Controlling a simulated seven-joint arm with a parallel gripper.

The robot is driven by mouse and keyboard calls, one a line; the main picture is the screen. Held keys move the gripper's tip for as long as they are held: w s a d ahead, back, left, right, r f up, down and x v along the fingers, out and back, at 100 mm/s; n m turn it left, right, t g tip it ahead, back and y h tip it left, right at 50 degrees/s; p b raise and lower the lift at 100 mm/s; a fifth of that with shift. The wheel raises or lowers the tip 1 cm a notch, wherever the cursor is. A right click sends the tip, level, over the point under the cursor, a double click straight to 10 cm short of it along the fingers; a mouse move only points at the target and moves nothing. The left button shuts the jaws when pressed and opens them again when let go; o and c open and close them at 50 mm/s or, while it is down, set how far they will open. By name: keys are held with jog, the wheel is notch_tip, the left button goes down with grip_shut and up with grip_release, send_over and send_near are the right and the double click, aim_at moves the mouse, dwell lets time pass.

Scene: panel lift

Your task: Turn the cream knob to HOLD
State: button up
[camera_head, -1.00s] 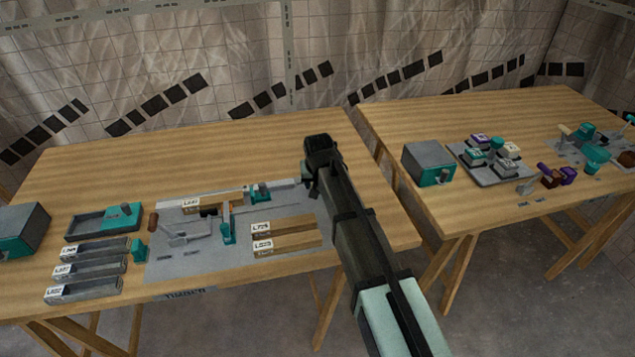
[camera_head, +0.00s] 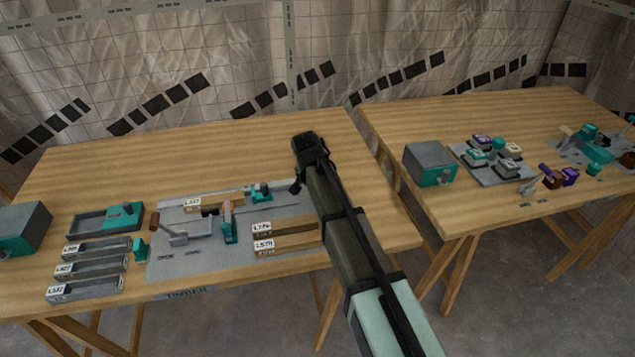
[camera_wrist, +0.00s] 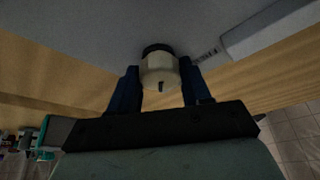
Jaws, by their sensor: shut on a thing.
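The cream knob (camera_wrist: 160,70) is a short round knob with a dark ring at its far end and a small dark mark on its near face. It stands against a grey panel surface in the wrist view. My gripper (camera_wrist: 160,82) has its two dark blue fingers on either side of the knob, shut on it. Dark lettering (camera_wrist: 206,52) sits right of the knob, too small and slanted to read, so I cannot tell the knob's setting. In the head view my gripper (camera_head: 297,186) is over the right part of the grey mat; the knob is hidden there.
The grey mat (camera_head: 200,262) on the left table holds a teal clamp (camera_head: 229,225) and labelled wooden bars (camera_head: 285,228). The right table carries a grey and teal box (camera_head: 430,165). The left table's back is clear.

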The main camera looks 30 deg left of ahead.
jog(key=o, duration=1.1)
jog(key=shift+c, duration=0.2)
jog(key=a+v, duration=0.1)
jog(key=v, duration=1.2)
jog(key=shift+d+r, duration=0.45)
jog(key=shift+d, duration=0.05)
